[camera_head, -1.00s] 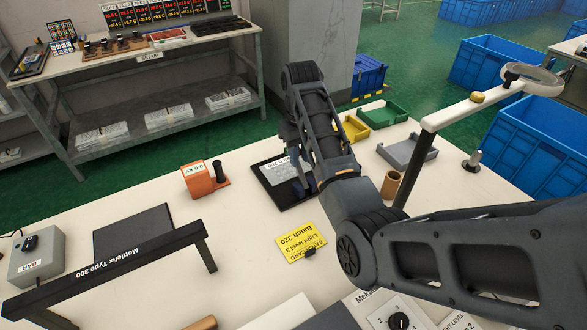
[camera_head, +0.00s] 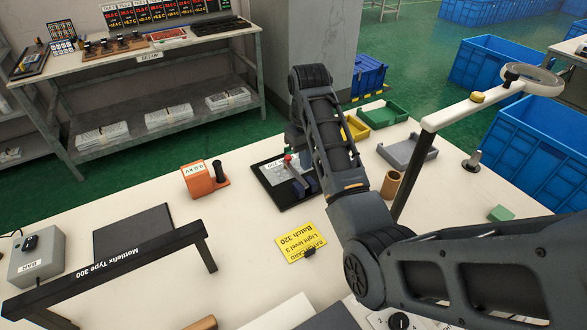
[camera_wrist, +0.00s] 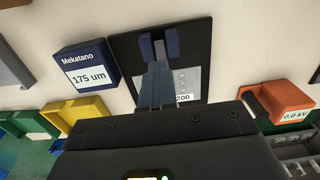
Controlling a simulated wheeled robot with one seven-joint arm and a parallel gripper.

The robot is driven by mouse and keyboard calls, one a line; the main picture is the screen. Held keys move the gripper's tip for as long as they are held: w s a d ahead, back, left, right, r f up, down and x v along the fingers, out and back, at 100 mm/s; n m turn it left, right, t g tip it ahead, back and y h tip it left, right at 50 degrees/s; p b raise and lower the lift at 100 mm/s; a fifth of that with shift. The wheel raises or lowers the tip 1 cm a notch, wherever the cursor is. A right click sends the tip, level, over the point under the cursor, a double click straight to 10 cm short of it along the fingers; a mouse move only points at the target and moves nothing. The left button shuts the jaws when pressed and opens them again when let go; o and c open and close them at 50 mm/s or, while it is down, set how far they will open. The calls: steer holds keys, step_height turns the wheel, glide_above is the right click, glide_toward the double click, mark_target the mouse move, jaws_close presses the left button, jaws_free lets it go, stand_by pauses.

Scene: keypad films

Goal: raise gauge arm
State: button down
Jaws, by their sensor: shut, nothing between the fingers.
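The gauge stands on a black plate (camera_head: 293,201) with a light, printed sheet on it. Its grey gauge arm (camera_head: 294,170) runs from a red knob (camera_head: 288,158) back to two blue posts (camera_head: 304,186). I cannot tell how far it is tilted up. In the wrist view the blue posts (camera_wrist: 172,44) stand beyond my gripper (camera_wrist: 157,70), whose fingers are together and empty. The fingers overlap the line of the gauge arm there, so contact is unclear. In the head view my gripper is mostly hidden behind my arm links.
An orange block with a black knob (camera_head: 199,181) stands left of the gauge. A blue Mekatano block (camera_wrist: 86,67) is beside the plate. Yellow (camera_wrist: 72,113), green (camera_head: 384,115) and grey trays (camera_head: 407,152) lie beyond. A yellow card (camera_head: 299,243) lies in front. A magnifier lamp (camera_head: 532,78) stands right.

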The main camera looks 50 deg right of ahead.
steer(key=shift+s+a, duration=0.2)
steer(key=shift+s, duration=0.65)
steer(key=shift+a, duration=0.1)
steer(key=shift+s+a+f, duration=0.1)
steer(key=shift+s+f, duration=0.1)
steer(key=shift+s, duration=0.25)
steer(key=shift+s+a+f, duration=0.1)
steer(key=shift+s+f, duration=0.05)
steer(key=shift+s, duration=0.3)
steer(key=c, duration=1.9)
jaws_free()
steer(key=o, duration=0.9)
